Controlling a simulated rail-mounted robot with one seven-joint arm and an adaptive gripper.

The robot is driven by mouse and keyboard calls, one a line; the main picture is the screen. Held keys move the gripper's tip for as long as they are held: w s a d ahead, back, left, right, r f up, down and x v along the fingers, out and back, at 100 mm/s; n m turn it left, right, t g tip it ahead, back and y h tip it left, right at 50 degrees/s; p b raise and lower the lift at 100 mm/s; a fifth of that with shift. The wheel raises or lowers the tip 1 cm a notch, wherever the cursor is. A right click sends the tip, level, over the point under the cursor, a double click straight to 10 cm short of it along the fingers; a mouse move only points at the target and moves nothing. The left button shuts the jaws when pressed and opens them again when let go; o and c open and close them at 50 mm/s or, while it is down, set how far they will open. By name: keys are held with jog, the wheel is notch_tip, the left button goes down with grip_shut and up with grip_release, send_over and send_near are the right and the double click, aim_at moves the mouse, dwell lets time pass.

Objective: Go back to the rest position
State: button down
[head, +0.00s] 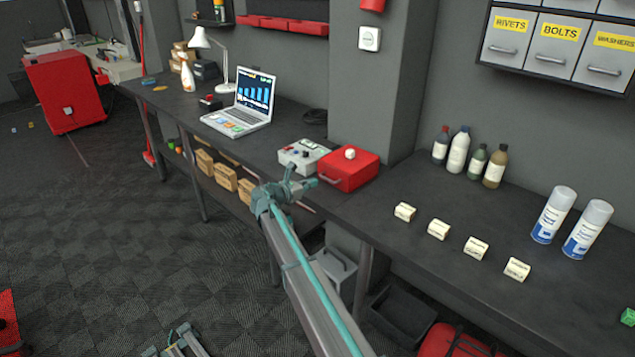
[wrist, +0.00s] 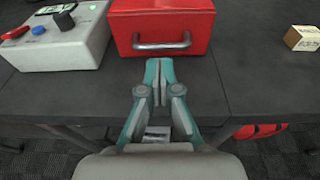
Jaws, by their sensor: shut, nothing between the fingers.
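My gripper (wrist: 160,82) is in the middle of the wrist view, its two teal and grey fingers together and empty. In the head view my gripper (head: 308,185) is at the end of my outstretched arm, near the front edge of the dark bench (head: 345,210). A red metal box (head: 347,172) with a silver handle lies just beyond the fingertips; it also shows in the wrist view (wrist: 190,15). I see a gap between fingertips and box in the wrist view.
A grey control box (head: 303,155) stands left of the red box, and a laptop (head: 246,103) farther left. Several small labelled blocks (head: 438,229), bottles (head: 458,150) and spray cans (head: 586,230) stand on the right bench. Open floor (head: 130,240) lies to the left.

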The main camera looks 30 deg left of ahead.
jog(key=b+v, duration=0.2)
jog(key=v, duration=0.6)
jog(key=s+d+f+m+g, duration=0.3)
jog(key=s+f+m, duration=0.1)
jog(key=f+m, duration=0.3)
jog(key=s+d+f+m+g, duration=0.3)
jog(key=s+d+f+m, duration=0.1)
jog(key=d+f, duration=0.65)
jog(key=s+d+f+m+g, duration=0.3)
jog(key=s+d+f+m, duration=0.15)
jog(key=d+f, duration=0.55)
jog(key=s+d+f+m+g, duration=0.35)
jog(key=d+f, duration=0.55)
jog(key=d, duration=0.3)
jog(key=s+d+f+m+g+y, duration=0.1)
jog(key=s+d+f+m+g, duration=0.5)
jog(key=s+d, duration=0.95)
jog(key=s+d+f+m+g+y, duration=0.1)
jog(key=s+d+f+m, duration=0.2)
jog(key=s+d, duration=0.4)
jog(key=s+d+f+m+g+y, duration=0.2)
jog(key=s+d+m, duration=0.2)
jog(key=s, duration=1.1)
jog(key=d, duration=0.3)
jog(key=shift+f+m, duration=0.4)
jog(key=shift+s, duration=0.15)
